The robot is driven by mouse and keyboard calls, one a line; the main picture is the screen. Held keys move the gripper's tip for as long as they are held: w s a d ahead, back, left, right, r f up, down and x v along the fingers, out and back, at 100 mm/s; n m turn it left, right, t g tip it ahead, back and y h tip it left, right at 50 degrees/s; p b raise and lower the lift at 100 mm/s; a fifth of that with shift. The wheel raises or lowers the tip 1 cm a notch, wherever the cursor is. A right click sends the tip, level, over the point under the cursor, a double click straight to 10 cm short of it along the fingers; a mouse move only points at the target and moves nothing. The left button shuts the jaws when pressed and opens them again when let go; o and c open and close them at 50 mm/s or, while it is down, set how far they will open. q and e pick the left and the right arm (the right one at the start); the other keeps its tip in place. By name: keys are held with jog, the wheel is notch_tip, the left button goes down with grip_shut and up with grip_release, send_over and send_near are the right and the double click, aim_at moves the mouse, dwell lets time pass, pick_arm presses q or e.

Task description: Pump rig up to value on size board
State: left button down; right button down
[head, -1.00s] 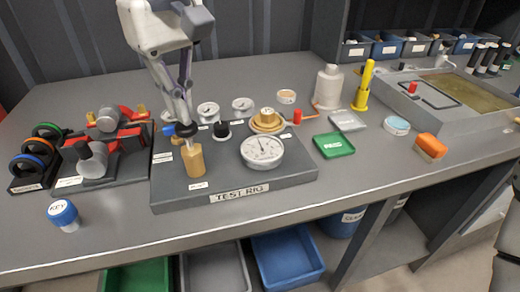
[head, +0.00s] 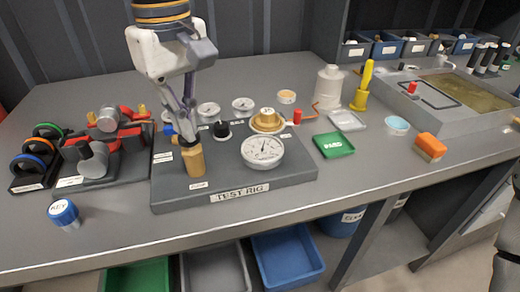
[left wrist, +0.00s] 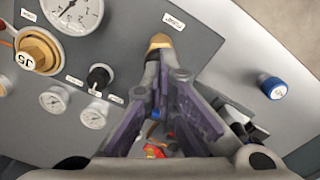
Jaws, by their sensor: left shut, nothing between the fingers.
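The grey test rig (head: 235,198) lies on the bench. A large white dial gauge (head: 262,151) at its front has its needle near the top, slightly right. The wood-coloured plunger post (head: 195,163) stands upright at the rig's left. My left gripper (head: 189,138) is shut and empty, fingers down at the post's top; whether they touch cannot be told. In the left wrist view, my fingertips (left wrist: 163,78) are beside the post (left wrist: 160,42), and the large gauge (left wrist: 75,12) is partly cut off. A brass hex fitting (head: 267,121) sits behind the gauge. No size board can be made out.
Smaller gauges (head: 243,104) and a black knob (head: 221,129) stand at the rig's back. A green tray (head: 333,145), white bottle (head: 328,88) and orange block (head: 430,147) are right.

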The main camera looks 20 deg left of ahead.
pick_arm(q)
jog(key=shift+f, duration=0.25)
jog(key=shift+r, duration=1.8)
